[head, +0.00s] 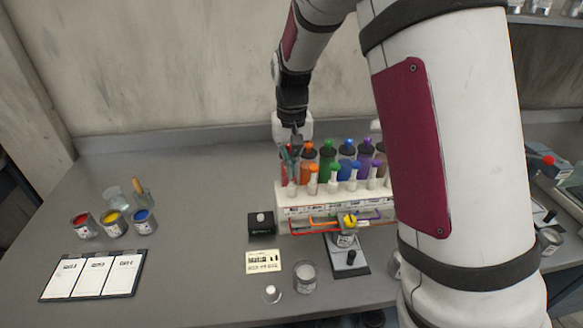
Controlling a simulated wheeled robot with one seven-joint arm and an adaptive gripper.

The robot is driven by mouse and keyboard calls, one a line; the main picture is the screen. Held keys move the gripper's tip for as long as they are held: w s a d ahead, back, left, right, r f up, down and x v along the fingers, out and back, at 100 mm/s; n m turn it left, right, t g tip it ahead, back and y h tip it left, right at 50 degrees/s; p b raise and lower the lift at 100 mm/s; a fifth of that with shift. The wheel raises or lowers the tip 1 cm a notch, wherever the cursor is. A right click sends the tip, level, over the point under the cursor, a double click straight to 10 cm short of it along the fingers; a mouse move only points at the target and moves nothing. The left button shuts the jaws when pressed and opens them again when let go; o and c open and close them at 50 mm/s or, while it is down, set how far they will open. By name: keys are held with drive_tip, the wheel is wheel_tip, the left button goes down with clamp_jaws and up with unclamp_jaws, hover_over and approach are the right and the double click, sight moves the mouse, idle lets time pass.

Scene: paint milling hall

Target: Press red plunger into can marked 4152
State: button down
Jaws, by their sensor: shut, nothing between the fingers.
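My gripper (291,158) is shut and points down at the left end of the dispenser rack (283,224). Its fingers are in front of or on the leftmost, red column; I cannot tell whether they touch the red plunger. That plunger's top is hidden by the fingers; a bit of the red bottle (284,172) shows beside them. Orange, green, blue and purple plungers follow to the right. A small can (345,240) stands on a dark stand (350,266) below the rack's coloured spouts, with yellow showing at its top. Its label is too small to read.
Open cans of red (82,222), yellow (113,221) and blue (144,221) paint stand at left behind a board with cards (94,276). A black box (261,223), a note card (263,262) and a jar (305,275) lie near the rack. My arm hides the rack's right end.

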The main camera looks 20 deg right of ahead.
drive_tip(key=shift+r+p, duration=0.6)
drive_tip(key=shift+r, duration=1.35)
drive_tip(key=shift+r, duration=0.1)
drive_tip(key=shift+r+p, duration=0.6)
drive_tip(key=shift+r, duration=1.8)
drive_tip(key=s+r+t, duration=0.3)
drive_tip(key=s+r, duration=0.8)
drive_tip(key=s, duration=0.2)
drive_tip(key=s+n+t, duration=0.2)
drive_tip(key=s, duration=1.3)
drive_tip(key=shift+s+t, duration=0.3)
drive_tip(key=shift+s, duration=0.1)
